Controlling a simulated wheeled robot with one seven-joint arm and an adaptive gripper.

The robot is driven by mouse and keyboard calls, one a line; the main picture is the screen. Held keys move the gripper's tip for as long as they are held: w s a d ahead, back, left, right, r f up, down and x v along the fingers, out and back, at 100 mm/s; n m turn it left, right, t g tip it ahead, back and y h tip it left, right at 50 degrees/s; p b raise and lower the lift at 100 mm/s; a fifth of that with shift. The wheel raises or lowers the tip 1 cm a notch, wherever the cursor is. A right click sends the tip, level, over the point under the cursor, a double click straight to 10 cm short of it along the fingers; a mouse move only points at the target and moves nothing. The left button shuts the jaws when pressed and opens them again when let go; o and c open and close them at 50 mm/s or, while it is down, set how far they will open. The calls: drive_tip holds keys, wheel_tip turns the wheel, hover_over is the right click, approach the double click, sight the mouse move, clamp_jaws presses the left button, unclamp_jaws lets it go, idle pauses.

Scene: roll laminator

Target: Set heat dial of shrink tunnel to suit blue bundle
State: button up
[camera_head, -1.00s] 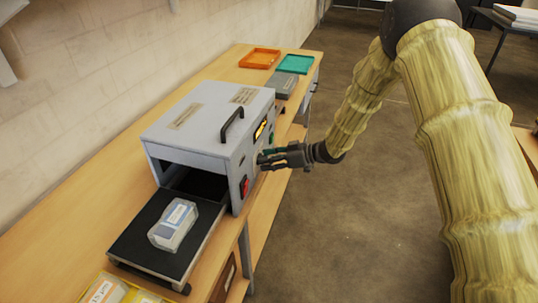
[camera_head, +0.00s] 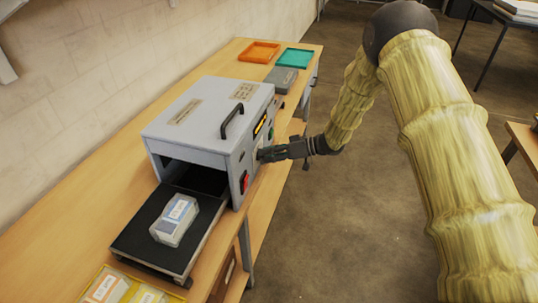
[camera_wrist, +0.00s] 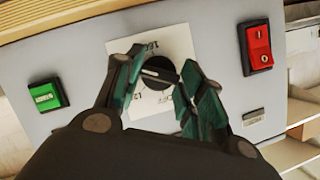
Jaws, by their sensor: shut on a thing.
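The shrink tunnel (camera_head: 205,118) is a grey box with a black handle on top, standing on the wooden bench. Its heat dial (camera_wrist: 158,72) is a black knob with a pale pointer line on a white scale plate (camera_wrist: 152,103). My gripper (camera_wrist: 157,76) is shut on the dial, with a finger on each side of it. It also shows at the tunnel's front panel in the head view (camera_head: 262,154). The fingers hide part of the scale. The blue bundle (camera_head: 174,220), a wrapped block with a blue-and-white label, lies on the black infeed bed (camera_head: 140,243).
A red rocker switch (camera_wrist: 257,48) and a green button (camera_wrist: 47,96) flank the dial. A yellow tray (camera_head: 103,272) with labelled packs sits at the near end. Orange (camera_head: 259,51) and teal (camera_head: 295,58) trays lie at the far end. The floor right of the bench is open.

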drive_tip(key=o, duration=1)
drive_tip(key=shift+d, duration=0.1)
drive_tip(key=v, duration=1.2)
drive_tip(key=shift+r, duration=0.1)
